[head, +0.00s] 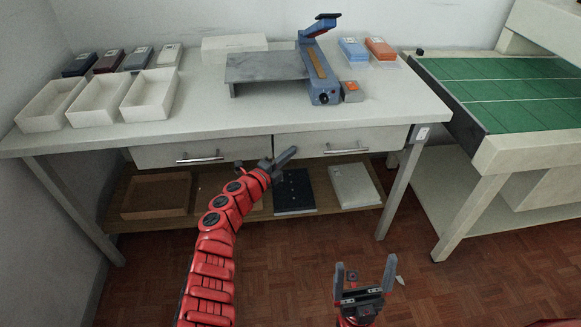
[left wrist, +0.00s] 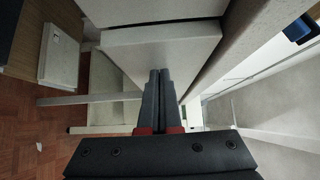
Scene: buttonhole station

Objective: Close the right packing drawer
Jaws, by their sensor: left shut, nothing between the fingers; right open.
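The right packing drawer (head: 378,140) is under the right half of the white table, with a metal bar handle (head: 346,151) on its front. Its pale body (left wrist: 165,52) also shows in the left wrist view; how far it stands out is hard to tell. My left gripper (head: 287,156) is shut and empty, at the left end of this drawer's front. In the left wrist view its closed fingers (left wrist: 159,75) overlap the drawer; contact cannot be told. My right gripper (head: 365,268) is open and empty, low over the floor in front of the table.
The left drawer (head: 165,154) is beside it, with its own handle. A lower shelf holds a brown tray (head: 157,196), a dark box (head: 294,192) and a white box (head: 354,186). White bins and a blue press (head: 318,70) stand on the tabletop. A green-topped table (head: 510,90) is at right.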

